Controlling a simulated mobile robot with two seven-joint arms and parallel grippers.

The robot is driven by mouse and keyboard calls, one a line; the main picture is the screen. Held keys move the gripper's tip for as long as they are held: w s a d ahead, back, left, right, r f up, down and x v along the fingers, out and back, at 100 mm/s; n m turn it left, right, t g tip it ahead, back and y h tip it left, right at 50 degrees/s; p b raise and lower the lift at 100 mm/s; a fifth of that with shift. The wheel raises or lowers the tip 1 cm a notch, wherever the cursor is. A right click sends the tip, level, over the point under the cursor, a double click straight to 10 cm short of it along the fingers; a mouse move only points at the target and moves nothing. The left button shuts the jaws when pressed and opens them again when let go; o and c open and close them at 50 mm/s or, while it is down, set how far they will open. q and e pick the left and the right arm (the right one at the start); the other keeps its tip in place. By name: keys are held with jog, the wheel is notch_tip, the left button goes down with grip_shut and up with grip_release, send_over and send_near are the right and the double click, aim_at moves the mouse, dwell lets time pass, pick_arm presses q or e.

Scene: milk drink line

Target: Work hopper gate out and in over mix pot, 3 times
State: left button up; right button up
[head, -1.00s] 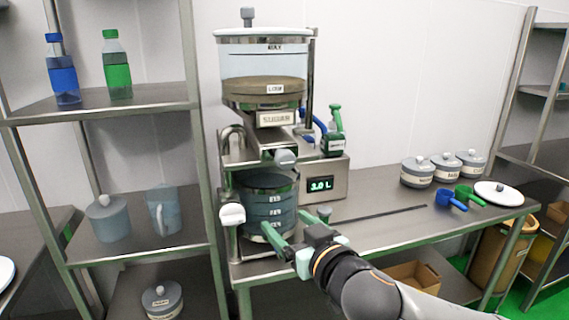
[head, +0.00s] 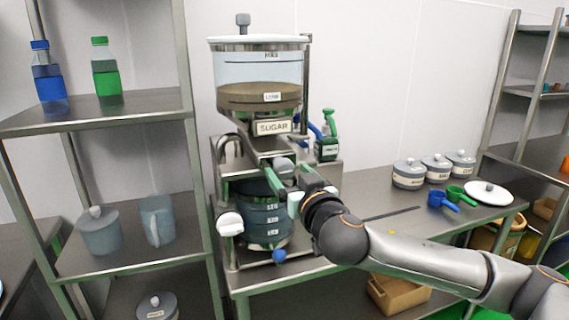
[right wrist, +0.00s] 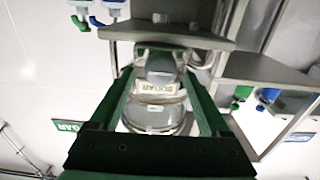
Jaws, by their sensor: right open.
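The sugar hopper (head: 258,70) is a clear bin with a white lid and brown contents, standing above the mix pot. The gate's grey knob (head: 284,163) sticks out below the SUGAR label; it also shows in the right wrist view (right wrist: 160,66). The mix pot (head: 262,215), blue-grey with marked bands, stands directly below. My right gripper (head: 283,178) is open at the gate knob. In the right wrist view, its green fingers (right wrist: 158,72) stand either side of the knob with visible gaps. I cannot tell how far out the gate is. My left gripper is out of view.
Several lidded jars (head: 408,174), blue (head: 442,200) and green scoops (head: 460,195) and a white lid (head: 489,193) lie on the table's right. A green spray bottle (head: 327,140) stands behind my gripper. A shelf rack (head: 125,105) stands close on the left.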

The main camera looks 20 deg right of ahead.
aim_at(286, 170)
jog(key=shift+w+a, duration=0.1)
jog(key=shift+w, duration=1.55)
jog(key=shift+c, duration=0.2)
grip_shut()
